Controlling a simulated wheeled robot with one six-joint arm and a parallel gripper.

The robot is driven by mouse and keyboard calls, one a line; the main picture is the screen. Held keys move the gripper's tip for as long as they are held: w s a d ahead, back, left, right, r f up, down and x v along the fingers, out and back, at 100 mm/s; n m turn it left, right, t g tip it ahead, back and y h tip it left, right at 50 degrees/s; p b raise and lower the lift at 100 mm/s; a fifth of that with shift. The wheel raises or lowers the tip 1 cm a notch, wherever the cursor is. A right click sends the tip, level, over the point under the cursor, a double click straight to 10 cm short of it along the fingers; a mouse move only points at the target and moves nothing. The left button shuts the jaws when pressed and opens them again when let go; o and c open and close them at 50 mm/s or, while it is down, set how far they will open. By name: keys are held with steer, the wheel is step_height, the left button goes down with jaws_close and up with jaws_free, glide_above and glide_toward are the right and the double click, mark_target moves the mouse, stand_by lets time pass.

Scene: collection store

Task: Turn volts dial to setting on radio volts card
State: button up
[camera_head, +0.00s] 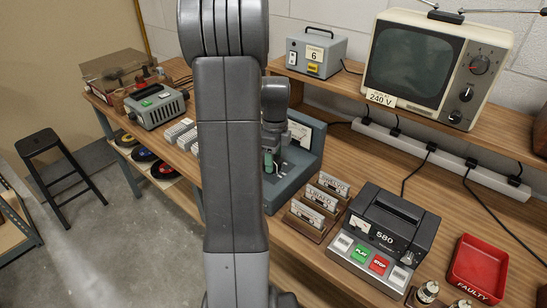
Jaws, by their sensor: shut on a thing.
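My gripper (270,165) reaches down to the front of a blue-grey bench unit (303,165) with a white meter face. It is shut on what appears to be the unit's volts dial. The fingers and my arm hide the dial, so its setting cannot be read. A card reading 240 V (381,98) sits at the lower left of the television on the shelf. Its small upper line is too small to read. I cannot make out a radio volts card.
A television (418,60) and a grey box marked 6 (316,54) stand on the shelf. A cassette rack (318,207), a tape player (385,236) and a red FAULTY tray (478,268) are right of the unit. A grey device (156,107) stands left. My arm blocks the middle.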

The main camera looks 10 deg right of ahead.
mark_target(275, 157)
steer(key=shift+r, duration=0.1)
steer(key=o, duration=1)
steer(key=shift+c, duration=0.2)
step_height(275, 157, up, 14)
steer(key=shift+w+d, duration=0.3)
steer(key=shift+w, duration=0.15)
steer(key=shift+f, duration=0.2)
steer(key=f, duration=0.9)
steer(key=s+f, duration=0.1)
steer(key=f, duration=0.4)
steer(key=shift+a, duration=0.3)
steer(key=shift+r, duration=0.1)
steer(key=shift+w+r, duration=0.1)
steer(key=shift+r, duration=0.05)
